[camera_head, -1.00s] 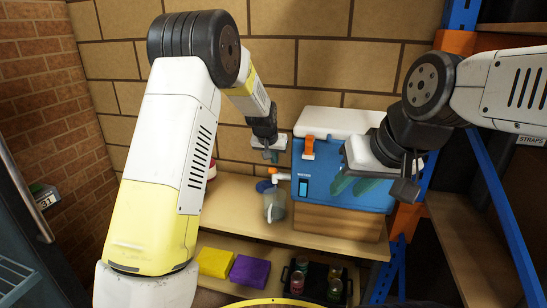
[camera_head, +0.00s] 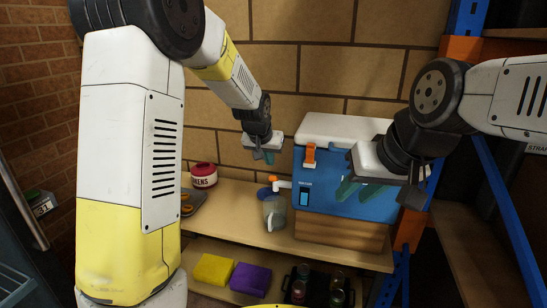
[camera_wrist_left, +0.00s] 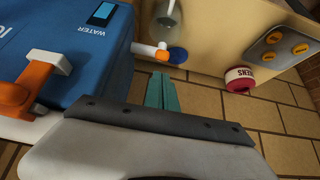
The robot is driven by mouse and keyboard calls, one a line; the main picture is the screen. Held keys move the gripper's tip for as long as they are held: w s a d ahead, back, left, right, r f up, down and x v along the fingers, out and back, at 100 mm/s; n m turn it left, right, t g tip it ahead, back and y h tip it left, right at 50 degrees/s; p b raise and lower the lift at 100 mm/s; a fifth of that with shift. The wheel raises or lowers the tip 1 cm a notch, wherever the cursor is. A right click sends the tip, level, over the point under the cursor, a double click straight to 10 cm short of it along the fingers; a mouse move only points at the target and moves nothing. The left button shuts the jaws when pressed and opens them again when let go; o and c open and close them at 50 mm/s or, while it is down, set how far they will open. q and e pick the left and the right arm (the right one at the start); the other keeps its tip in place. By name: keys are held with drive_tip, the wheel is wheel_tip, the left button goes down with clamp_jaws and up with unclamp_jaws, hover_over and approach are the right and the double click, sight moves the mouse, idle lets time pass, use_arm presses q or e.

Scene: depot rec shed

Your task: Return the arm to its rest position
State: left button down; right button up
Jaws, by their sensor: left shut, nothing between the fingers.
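My left arm (camera_head: 128,150) fills the left of the head view, and its forearm reaches back over the shelf. My left gripper (camera_head: 268,157) hangs in the air left of the blue water cooler, above its tap, shut and empty. In the left wrist view its green fingers (camera_wrist_left: 161,92) are together with nothing between them. My right gripper (camera_head: 358,190) is in front of the cooler, its two green fingers apart, with nothing seen between them.
The blue cooler (camera_head: 302,166) with a white tap (camera_head: 282,184) stands on a wooden block. A clear jug (camera_head: 274,212) is below the tap. A red tub (camera_head: 204,175) and a tray (camera_head: 193,203) are left on the shelf (camera_head: 228,210). Yellow and purple cloths lie below.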

use_arm(q)
drive_tip(key=shift+s+a+r, duration=0.1)
drive_tip(key=shift+s, duration=0.15)
drive_tip(key=s+a+r+n, duration=0.1)
drive_tip(key=s+a+r, duration=0.45)
drive_tip(key=s, duration=0.25)
drive_tip(key=s+a+r, duration=0.2)
drive_tip(key=s, duration=1)
drive_tip(key=s+a+r+n, duration=0.1)
drive_tip(key=s+a+r, duration=0.1)
drive_tip(key=s, duration=1)
drive_tip(key=shift+a, duration=0.85)
drive_tip(key=shift+r, duration=0.1)
